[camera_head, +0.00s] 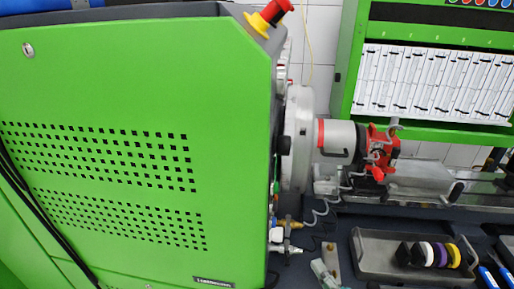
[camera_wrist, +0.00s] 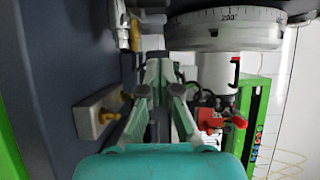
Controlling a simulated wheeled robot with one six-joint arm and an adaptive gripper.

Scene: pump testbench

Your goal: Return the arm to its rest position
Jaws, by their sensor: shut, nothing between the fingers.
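My gripper (camera_wrist: 160,74) shows in the wrist view, with its teal body across the bottom and its two grey-green fingers pointing up the picture. The fingertips are together and I see nothing held between them. Beyond them is the large grey graduated wheel (camera_wrist: 225,32), with a pale cylinder (camera_wrist: 215,74) below it and a red fitting (camera_wrist: 210,118) to the right of the fingers. I cannot make out my arm clearly in the head view.
A green perforated cabinet (camera_head: 130,90) with a red emergency button (camera_head: 272,12) fills the left. The wheel (camera_head: 298,140) and red fitting (camera_head: 380,150) stand beside it. A grey tray (camera_head: 375,258) with coloured rings lies at front right. A grey block (camera_wrist: 97,113) with brass fittings stands left of my gripper.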

